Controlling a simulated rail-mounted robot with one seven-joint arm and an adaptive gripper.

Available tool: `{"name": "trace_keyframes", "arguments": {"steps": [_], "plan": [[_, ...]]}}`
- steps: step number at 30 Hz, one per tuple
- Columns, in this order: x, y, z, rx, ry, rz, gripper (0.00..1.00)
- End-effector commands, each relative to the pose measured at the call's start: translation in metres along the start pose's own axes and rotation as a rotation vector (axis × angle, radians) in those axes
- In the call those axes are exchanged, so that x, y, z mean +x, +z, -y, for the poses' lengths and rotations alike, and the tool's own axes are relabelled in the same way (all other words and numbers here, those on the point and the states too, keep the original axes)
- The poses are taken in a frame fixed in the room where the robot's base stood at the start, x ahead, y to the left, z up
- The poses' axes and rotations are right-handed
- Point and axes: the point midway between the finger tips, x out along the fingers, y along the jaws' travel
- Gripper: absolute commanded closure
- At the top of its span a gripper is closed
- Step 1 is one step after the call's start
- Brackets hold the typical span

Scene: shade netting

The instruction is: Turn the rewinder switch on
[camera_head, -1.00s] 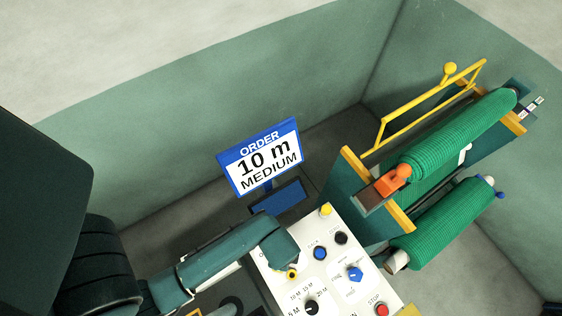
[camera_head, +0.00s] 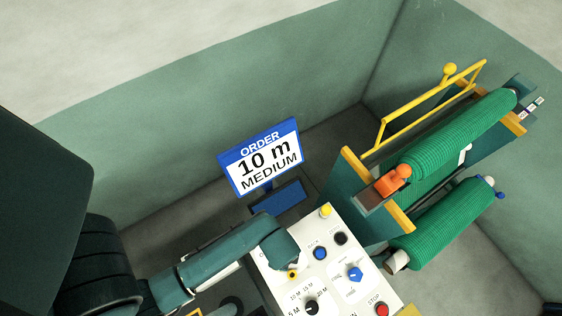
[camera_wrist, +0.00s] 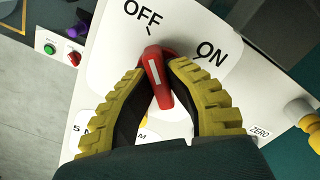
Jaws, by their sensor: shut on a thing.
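The rewinder switch, a red lever knob with a white stripe (camera_wrist: 155,72), stands on the white control panel (camera_wrist: 100,62) in the wrist view. Its upper end points towards the tick under OFF, and the ON label is to its right. My gripper (camera_wrist: 160,80) has its yellow ribbed fingers closed on either side of the red knob. In the head view my gripper (camera_head: 292,273) is over the left edge of the panel, and the switch is hidden beneath it.
On the panel are a yellow knob (camera_head: 326,210), a blue selector (camera_head: 355,274), a black dial (camera_head: 311,307) and a red stop button (camera_head: 382,309). The order sign (camera_head: 262,160) reads 10 m medium. Green net rolls (camera_head: 460,135) sit on the machine at right.

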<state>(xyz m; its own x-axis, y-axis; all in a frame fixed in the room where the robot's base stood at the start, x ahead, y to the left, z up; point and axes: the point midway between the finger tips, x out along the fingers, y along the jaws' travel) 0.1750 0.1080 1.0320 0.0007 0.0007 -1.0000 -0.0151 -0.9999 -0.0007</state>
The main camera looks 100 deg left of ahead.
Motion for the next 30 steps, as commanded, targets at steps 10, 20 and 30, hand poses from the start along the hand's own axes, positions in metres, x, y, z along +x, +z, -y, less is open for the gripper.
{"name": "trace_keyframes", "arguments": {"steps": [10, 20, 30], "plan": [[-0.0029, 0.0010, -0.0009, 0.170, 0.003, 0.003, 1.00], [-0.0012, 0.0010, -0.0009, 0.473, 0.003, 0.003, 1.00], [0.0021, 0.0009, -0.0008, 0.796, 0.003, 0.002, 1.00]]}}
